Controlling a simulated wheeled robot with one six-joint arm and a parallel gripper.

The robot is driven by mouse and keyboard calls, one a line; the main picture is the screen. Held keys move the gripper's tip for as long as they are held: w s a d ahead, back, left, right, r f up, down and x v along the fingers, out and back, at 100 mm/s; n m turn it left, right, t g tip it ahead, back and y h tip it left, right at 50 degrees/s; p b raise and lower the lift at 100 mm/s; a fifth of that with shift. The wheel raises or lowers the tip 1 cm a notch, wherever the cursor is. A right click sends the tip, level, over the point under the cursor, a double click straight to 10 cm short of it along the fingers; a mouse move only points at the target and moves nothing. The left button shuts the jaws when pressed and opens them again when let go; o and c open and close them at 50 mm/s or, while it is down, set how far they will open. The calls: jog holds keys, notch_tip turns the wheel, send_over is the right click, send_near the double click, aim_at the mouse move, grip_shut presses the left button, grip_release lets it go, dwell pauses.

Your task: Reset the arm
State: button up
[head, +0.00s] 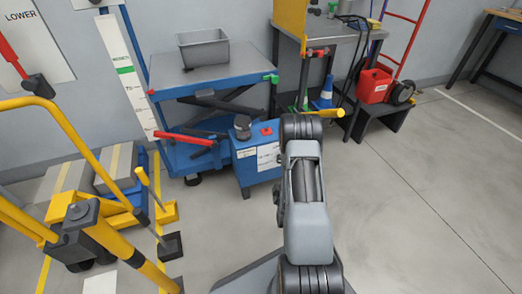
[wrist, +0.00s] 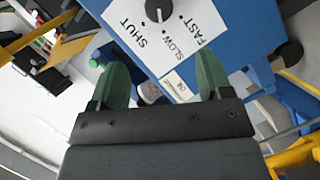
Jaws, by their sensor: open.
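My gripper (wrist: 161,76) shows in the wrist view with its two green fingers wide apart. It is open, and nothing is held between the fingers. Beyond the fingertips is a blue box (wrist: 245,35) with a black dial (wrist: 158,9) on a white plate marked SHUT, SLOW and FAST. The fingers look apart from the box. In the head view my arm reaches up from the bottom centre, bent, and its far end hides the gripper. A blue box (head: 247,178) with a white label stands just left of the arm.
A blue lift table (head: 205,83) carrying a grey bin (head: 204,48) stands behind the box. A red handle (head: 184,138) sticks out there. A yellow-railed cart (head: 85,225) fills the left. A red container (head: 374,86) sits back right. The right floor (head: 430,200) is clear.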

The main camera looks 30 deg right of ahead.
jog(key=shift+r, duration=0.1)
jog(key=w+a+r+m+g+y+p, duration=0.1)
jog(key=w+a+r+y+p, duration=0.15)
jog(key=r+p, duration=0.65)
jog(key=w+a+r+m+g+y+p, duration=0.1)
jog(key=a+r+g+p, duration=0.2)
jog(key=r, duration=1)
jog(key=w+a+r+m+y+p, duration=0.1)
jog(key=w+a+r+p, duration=0.15)
jog(key=r+p, duration=0.7)
jog(key=s+a+r+m+g+y+p, duration=0.1)
jog(key=s+a+r+p, duration=0.3)
jog(key=r, duration=0.7)
jog(key=s+a+r+m+g+p, duration=0.1)
jog(key=s+a+r+g+p, duration=0.2)
jog(key=s+r+p, duration=0.4)
jog(key=s+a+r+m+g+y+p, duration=0.1)
jog(key=s+a+r+p, duration=0.4)
jog(key=r, duration=0.9)
jog(key=s+m+g, duration=0.1)
jog(key=s, duration=0.2)
jog(key=shift+r+y, duration=0.35)
jog(key=shift+r, duration=0.05)
dwell(0.9)
